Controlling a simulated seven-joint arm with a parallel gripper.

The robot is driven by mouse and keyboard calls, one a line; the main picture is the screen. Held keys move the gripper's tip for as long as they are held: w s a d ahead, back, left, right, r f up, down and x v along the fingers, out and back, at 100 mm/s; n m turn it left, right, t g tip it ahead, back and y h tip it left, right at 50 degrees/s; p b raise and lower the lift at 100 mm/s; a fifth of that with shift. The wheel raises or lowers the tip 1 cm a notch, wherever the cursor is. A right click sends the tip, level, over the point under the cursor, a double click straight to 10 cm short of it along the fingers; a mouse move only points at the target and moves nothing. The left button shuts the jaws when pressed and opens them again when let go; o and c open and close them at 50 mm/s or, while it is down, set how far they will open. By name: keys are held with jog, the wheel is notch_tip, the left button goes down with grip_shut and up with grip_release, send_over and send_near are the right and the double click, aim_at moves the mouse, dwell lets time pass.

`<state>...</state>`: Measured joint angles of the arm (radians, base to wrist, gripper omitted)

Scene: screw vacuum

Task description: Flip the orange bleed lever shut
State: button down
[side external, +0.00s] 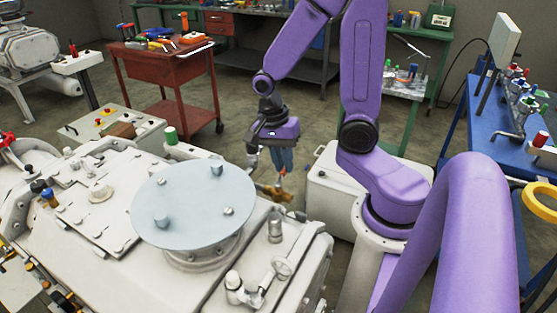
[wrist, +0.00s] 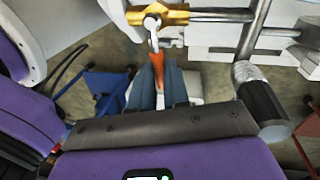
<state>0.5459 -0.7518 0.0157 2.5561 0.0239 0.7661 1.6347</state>
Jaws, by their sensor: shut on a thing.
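The orange bleed lever (wrist: 158,62) shows in the wrist view, running down from a brass valve body (wrist: 196,16) with a grey metal stem at its top. My gripper (wrist: 159,84) has its two blue-grey fingers closed on the lever, one on each side. The lever's lower end is hidden between the fingers. In the side view my gripper (side external: 281,168) points down beside the machine's far right end, just above the brass valve (side external: 274,192). The lever is too small there to make out its angle.
A large white machine (side external: 90,275) with a pale round disc (side external: 195,203) on top fills the left foreground. In the wrist view, a metal pipe with a black sleeve (wrist: 264,102) lies close right of my gripper. A red cart (side external: 163,70) stands further back.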

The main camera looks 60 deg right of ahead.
jog(key=shift+s+d+r+m, duration=0.1)
jog(key=shift+s+m, duration=0.15)
jog(key=shift+m, duration=0.45)
jog(key=c, duration=1.4)
grip_release()
jog(key=w+r, duration=0.3)
jog(key=r, duration=1.4)
jog(key=shift+w, duration=0.15)
